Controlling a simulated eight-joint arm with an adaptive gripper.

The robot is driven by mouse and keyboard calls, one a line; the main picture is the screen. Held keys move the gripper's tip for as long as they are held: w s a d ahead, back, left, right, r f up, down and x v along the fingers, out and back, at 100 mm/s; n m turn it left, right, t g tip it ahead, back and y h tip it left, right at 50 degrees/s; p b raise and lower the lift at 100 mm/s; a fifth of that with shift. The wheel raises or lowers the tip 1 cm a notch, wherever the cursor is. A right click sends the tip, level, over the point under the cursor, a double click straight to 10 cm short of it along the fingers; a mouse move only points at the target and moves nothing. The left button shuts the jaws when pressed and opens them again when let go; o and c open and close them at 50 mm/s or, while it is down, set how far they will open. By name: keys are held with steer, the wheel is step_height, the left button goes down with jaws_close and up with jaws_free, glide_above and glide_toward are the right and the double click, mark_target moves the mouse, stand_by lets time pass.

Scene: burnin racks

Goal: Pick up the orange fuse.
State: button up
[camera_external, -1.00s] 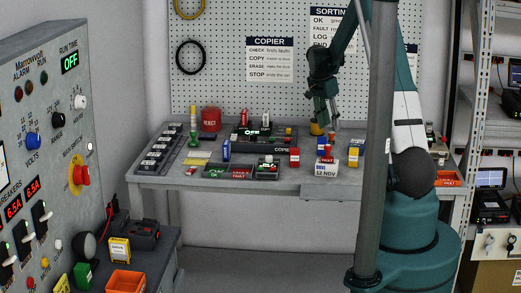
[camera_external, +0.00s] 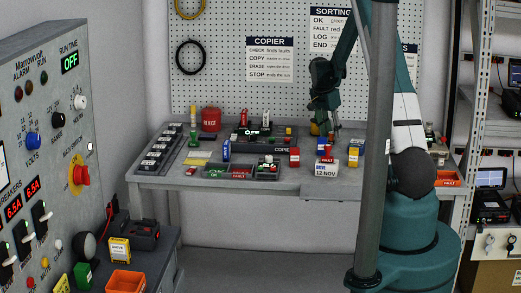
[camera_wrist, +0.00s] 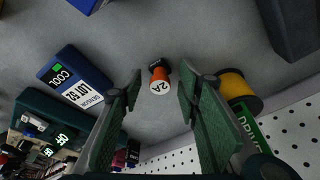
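The orange fuse (camera_wrist: 159,77) shows in the wrist view as a small cylinder with a dark end and a white face marked 2A. It lies on the grey bench between and just beyond the fingertips of my gripper (camera_wrist: 158,92). The fingers are spread apart, with nothing between them and a gap on both sides of the fuse. In the external view my gripper (camera_external: 324,122) points down over the right part of the bench. I cannot make out the fuse there.
A blue sensor box (camera_wrist: 75,82) lies left of the fuse in the wrist view. A yellow-and-black spool (camera_wrist: 238,88) and a green DRIVE label (camera_wrist: 252,130) are close on the right. A white pegboard (camera_external: 215,85) stands behind the bench (camera_external: 240,186).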

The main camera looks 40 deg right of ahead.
mark_target(332, 133)
stand_by(0.3)
steer(key=c, duration=0.9)
steer(key=shift+r, duration=0.15)
steer(key=shift+r, duration=4.9)
